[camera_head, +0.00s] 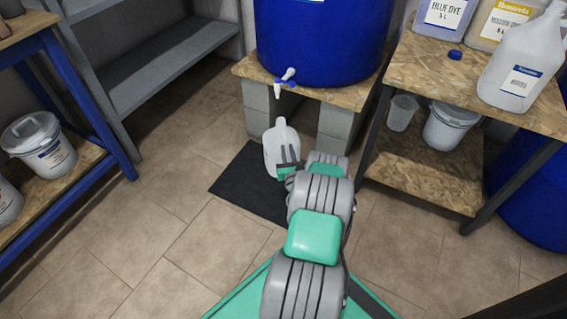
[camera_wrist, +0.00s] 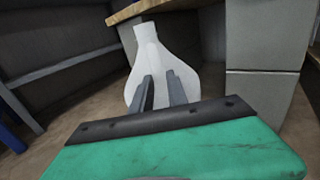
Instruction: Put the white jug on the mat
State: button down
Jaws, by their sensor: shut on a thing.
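The white jug (camera_head: 279,146) is at the black mat (camera_head: 240,183), upright in the head view, in front of the blue drum's stand. My gripper (camera_head: 287,155) is shut on the jug from the near side. In the wrist view the jug (camera_wrist: 160,68) tilts slightly left, with both fingers of my gripper (camera_wrist: 160,90) on its near side. The jug's base is hidden behind my gripper and arm, so I cannot tell whether it touches the mat. The mat's right part is hidden by my arm.
A blue drum (camera_head: 320,40) with a white tap (camera_head: 285,78) stands on a board over concrete blocks (camera_head: 257,110), just behind the jug. A wooden bench (camera_head: 420,75) with containers is at right. Shelves (camera_head: 150,65) are at left. Tiled floor (camera_head: 160,210) left of the mat is clear.

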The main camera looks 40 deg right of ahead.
jog(key=shift+w+d+f+b, duration=0.25)
jog(key=shift+w+f+b, duration=0.2)
jog(key=shift+w+f, duration=0.65)
jog(key=shift+w+d+f+b, duration=0.15)
jog(key=shift+f+b, duration=0.3)
jog(key=shift+f, duration=0.5)
jog(key=shift+w+a+f+b, duration=0.1)
jog(key=shift+f+b, duration=0.35)
jog(key=shift+f, duration=0.5)
jog(key=shift+f, duration=0.15)
jog(key=c, duration=1.3)
grip_release()
